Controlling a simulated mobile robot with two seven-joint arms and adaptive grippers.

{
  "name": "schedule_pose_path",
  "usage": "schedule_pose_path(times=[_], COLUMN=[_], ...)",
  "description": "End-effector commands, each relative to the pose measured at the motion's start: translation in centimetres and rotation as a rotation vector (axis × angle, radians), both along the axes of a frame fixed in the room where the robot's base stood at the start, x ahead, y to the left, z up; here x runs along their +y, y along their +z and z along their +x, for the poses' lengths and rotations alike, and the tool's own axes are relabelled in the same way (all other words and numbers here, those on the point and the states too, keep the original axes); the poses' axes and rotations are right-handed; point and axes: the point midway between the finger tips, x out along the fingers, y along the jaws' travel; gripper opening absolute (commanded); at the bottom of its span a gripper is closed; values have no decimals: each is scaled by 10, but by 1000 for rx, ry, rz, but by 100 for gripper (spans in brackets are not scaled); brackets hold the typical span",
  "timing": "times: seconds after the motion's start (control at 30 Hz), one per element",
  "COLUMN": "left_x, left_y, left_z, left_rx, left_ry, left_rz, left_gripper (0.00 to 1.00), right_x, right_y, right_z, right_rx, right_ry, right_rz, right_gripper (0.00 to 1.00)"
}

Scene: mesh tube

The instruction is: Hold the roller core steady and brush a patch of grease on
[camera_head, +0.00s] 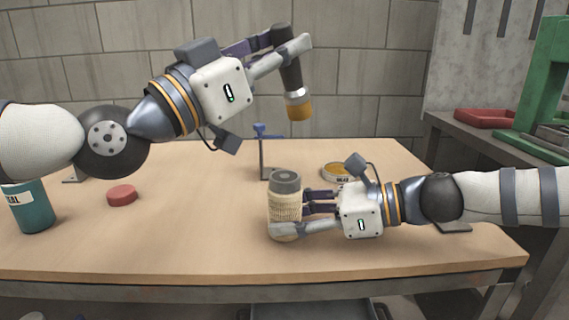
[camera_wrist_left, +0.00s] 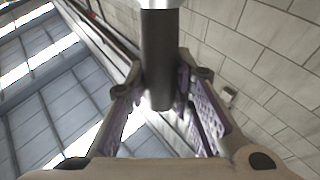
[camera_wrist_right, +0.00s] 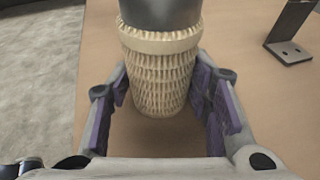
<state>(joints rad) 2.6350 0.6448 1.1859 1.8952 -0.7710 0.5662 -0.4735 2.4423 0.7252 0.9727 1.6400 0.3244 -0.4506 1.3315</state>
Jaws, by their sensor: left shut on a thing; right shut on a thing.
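The roller core (camera_head: 286,203), a beige mesh tube with a grey top, is upright near the front of the table. My right gripper (camera_head: 284,214) is shut on it from the right. The right wrist view shows the mesh (camera_wrist_right: 160,75) between both fingers. I cannot tell whether its base touches the table. My left gripper (camera_head: 292,48) is shut on the dark handle of a brush (camera_head: 298,97), held high with its orange bristles down, above and apart from the core. The handle (camera_wrist_left: 159,60) fills the left wrist view's centre. A grease tin (camera_head: 336,171) stands behind my right gripper.
A stand with a blue top (camera_head: 262,150) rises behind the core. A red lid (camera_head: 121,195) and a teal can (camera_head: 32,207) are on the left. A side bench at right holds a red tray (camera_head: 485,118) and a green press frame (camera_head: 545,90). The table's front left is clear.

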Motion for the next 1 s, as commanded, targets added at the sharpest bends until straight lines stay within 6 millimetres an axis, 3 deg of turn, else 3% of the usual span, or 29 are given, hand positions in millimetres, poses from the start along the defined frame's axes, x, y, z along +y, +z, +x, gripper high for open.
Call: schedule_pose_path(times=[0.37, 0.5, 0.67, 1.0], left_x=[0, 22, 25, 25], left_y=[0, 0, -3, -25], left_z=[0, 9, 10, 10], left_rx=[-1, -2, 0, 1], left_ry=[0, 4, 0, 0], left_rz=[-1, -2, 0, 0], left_gripper=[0, 0, 0, 0], right_x=[0, 0, 0, 0], right_y=[0, 0, 0, 0], right_z=[0, 0, 0, 0], right_rx=[0, 0, 0, 0], right_ry=[0, 0, 0, 0], right_rz=[0, 0, 0, 0], right_gripper=[30, 30, 30, 30])
